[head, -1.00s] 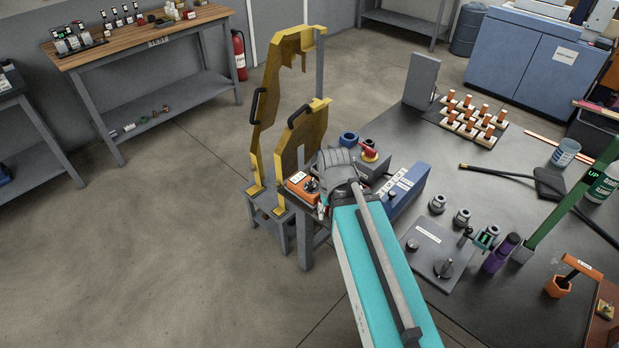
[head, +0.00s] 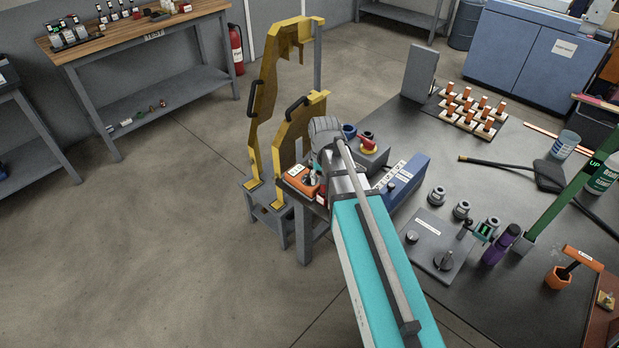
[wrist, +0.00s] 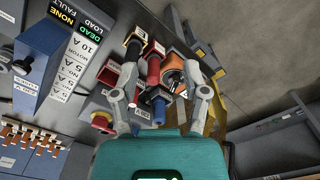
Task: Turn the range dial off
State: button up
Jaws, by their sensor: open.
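The orange meter (head: 300,180) sits at the table's left corner, partly beside my arm in the head view. In the wrist view the orange meter (wrist: 174,84) shows a dark, round dial (wrist: 172,77) on its face; I take this as the range dial, but its setting is too small to read. My gripper (wrist: 162,72) is open, its two fingers spread on either side of the meter's area, with nothing held. Red and black cylindrical pieces (wrist: 154,72) lie between the fingers, left of the dial. In the head view my arm hides the fingers.
Yellow upright panels (head: 290,130) stand just beyond the meter. A grey box with a red knob (head: 367,146) and a blue labelled box (head: 404,182) stand close to the right of my wrist. A grey control plate (head: 425,238) lies farther right. Open floor is at left.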

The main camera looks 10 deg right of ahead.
jog(key=w+f+m+b, duration=0.2)
jog(key=w+m, duration=0.1)
jog(key=w, duration=1.5)
jog(key=shift+w+f, duration=0.15)
jog(key=shift+f, duration=0.25)
jog(key=shift+f, duration=0.1)
notch_tip(320, 180, down, 14)
jog(key=b, duration=1.4)
jog(key=shift+r, duration=0.25)
jog(key=shift+c, duration=0.3)
grip_shut()
jog(key=shift+a, duration=0.2)
jog(key=shift+d, duration=0.15)
